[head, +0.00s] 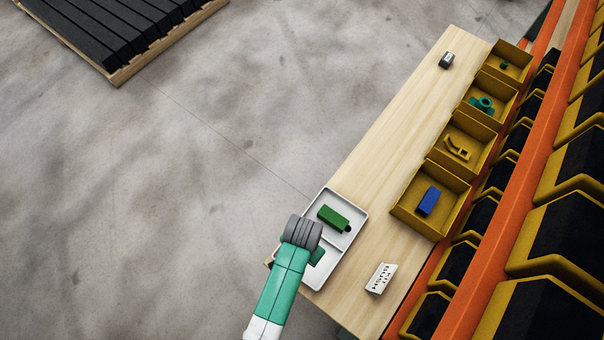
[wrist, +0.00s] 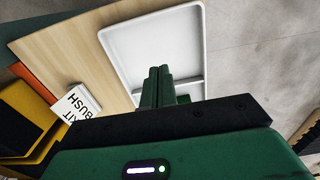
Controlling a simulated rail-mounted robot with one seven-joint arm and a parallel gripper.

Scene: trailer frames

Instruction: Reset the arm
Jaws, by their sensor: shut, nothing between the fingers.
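My gripper (wrist: 159,72) shows in the wrist view as two green fingers side by side, shut with nothing between them. The fingers are over the white divided tray (wrist: 203,45), in front of its divider. The large compartment part that shows in the wrist view is bare. My fingertips are hidden there. Whether the fingers touch the tray cannot be told.
A wooden table (head: 400,130) carries the tray. A white label block (head: 380,278) stands right of the tray. Several yellow bins with small parts line the right side, one with a blue block (head: 429,201). A small dark object (head: 447,60) lies at the far end. Orange racking (head: 520,190) runs alongside.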

